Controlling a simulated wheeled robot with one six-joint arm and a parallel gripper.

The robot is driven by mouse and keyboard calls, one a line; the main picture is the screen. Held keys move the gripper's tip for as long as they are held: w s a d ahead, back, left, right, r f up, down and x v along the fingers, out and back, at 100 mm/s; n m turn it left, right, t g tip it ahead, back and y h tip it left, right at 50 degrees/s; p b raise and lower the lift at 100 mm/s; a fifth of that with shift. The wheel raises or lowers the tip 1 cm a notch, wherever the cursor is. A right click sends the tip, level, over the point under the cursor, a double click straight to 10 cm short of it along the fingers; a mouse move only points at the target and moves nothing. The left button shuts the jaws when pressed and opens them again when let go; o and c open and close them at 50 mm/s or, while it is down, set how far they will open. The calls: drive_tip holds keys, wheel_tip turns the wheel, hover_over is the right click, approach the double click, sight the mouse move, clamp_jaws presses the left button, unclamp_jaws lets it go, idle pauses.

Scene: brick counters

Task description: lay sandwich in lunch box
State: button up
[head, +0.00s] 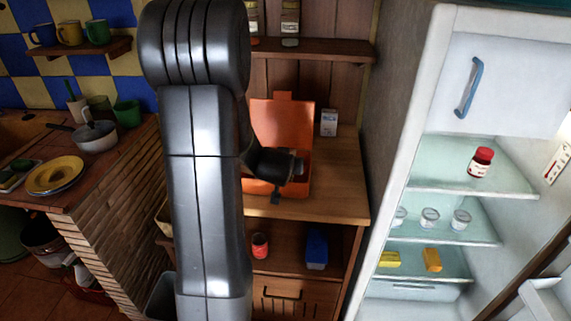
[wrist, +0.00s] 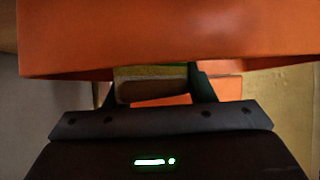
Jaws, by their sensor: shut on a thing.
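The orange lunch box (head: 283,118) stands on the wooden counter with its lid raised at the back. My gripper (head: 288,182) is over the box's lower part and hides much of its inside. In the wrist view my gripper (wrist: 154,88) is shut on the sandwich (wrist: 150,73), a small layered piece with a pale yellow-green band and a brown band. An orange part of the lunch box (wrist: 170,35) spans the top of the wrist view, covering part of the sandwich. I cannot tell whether the sandwich touches the box floor.
A small white carton (head: 329,122) stands right of the box. A shelf with jars (head: 290,25) is above. A red can (head: 260,246) and a blue container (head: 317,250) sit on the shelf below. The open fridge (head: 420,150) is at right.

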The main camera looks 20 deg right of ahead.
drive_tip(key=shift+f+b, duration=0.65)
drive_tip(key=o, duration=0.6)
drive_tip(key=shift+r, duration=0.1)
drive_tip(key=shift+r+p, duration=0.4)
drive_tip(key=shift+p, duration=0.1)
drive_tip(key=p+v, duration=0.3)
drive_tip(key=v, duration=0.9)
drive_tip(key=shift+r, duration=0.2)
